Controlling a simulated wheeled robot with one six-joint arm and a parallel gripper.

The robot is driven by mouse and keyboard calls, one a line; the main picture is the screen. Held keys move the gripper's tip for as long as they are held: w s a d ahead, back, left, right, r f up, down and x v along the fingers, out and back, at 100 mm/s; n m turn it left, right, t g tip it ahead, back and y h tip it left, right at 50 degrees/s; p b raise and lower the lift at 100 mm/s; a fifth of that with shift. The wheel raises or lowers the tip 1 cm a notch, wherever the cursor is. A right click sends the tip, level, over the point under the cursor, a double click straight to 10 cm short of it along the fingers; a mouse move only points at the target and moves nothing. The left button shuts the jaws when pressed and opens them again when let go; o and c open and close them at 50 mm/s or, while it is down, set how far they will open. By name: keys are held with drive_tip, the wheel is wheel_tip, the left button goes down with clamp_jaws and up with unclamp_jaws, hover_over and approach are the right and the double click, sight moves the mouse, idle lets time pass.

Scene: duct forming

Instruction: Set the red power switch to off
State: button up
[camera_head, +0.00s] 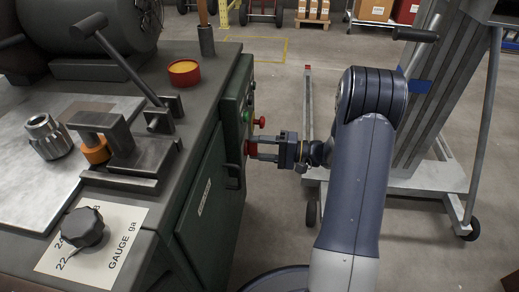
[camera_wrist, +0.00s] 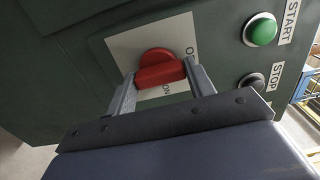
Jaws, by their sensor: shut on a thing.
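The red power switch (camera_wrist: 160,70) is a rotary knob on a pale plate (camera_wrist: 115,46) on the green side of the machine. Lettering shows at its right: "ON" below, and a partly hidden word starting with "O" above. In the head view the red knob (camera_head: 250,148) is at the machine's side. My gripper (camera_wrist: 160,80) has one finger on each side of the knob's bar and is shut on it. In the head view my gripper (camera_head: 262,148) reaches in from the right. The knob's bar lies roughly level in the wrist view, slightly tilted.
A green START button (camera_wrist: 262,30) and a dark STOP button (camera_wrist: 252,82) are right of the switch. A red knob (camera_head: 260,122) juts out close beyond my gripper. A handle (camera_head: 236,172) is below.

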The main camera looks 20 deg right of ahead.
drive_tip(key=o, duration=1)
drive_tip(key=p+v, duration=0.3)
drive_tip(key=v, duration=0.7)
drive_tip(key=shift+s+d+f, duration=0.1)
drive_tip(key=shift+s+d, duration=0.1)
drive_tip(key=shift+d, duration=0.15)
drive_tip(key=b+x, duration=0.2)
drive_tip(key=x, duration=0.8)
drive_tip(key=shift+w+a, duration=0.2)
drive_tip(key=shift+a, duration=0.15)
